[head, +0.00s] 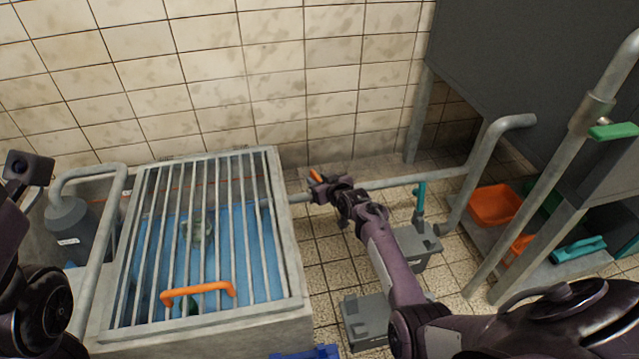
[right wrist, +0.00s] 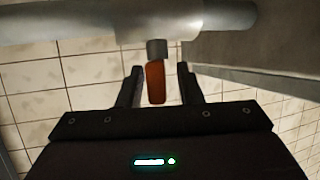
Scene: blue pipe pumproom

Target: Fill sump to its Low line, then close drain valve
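The sump (head: 297,290) is a pale concrete tank at the left of the head view, under a steel bar grate with an orange handle (head: 198,290). Blue water (head: 262,250) shows between the bars. A thin reddish line runs along its back inner wall; I cannot read any Low mark. An orange valve lever (head: 315,176) is on the grey pipe right of the sump. My right gripper (head: 318,188) is at this lever. In the right wrist view, the lever (right wrist: 155,83) hangs between the open fingers, with gaps on both sides. Only parts of my left arm show; its fingers are not visible.
A grey pipe (head: 400,181) runs along the wall. A teal lever (head: 420,196) stands above grey boxes on the floor. Right, a low shelf holds orange trays (head: 495,205) and a teal-handled item (head: 580,249). A grey cylinder (head: 70,225) stands left of the sump.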

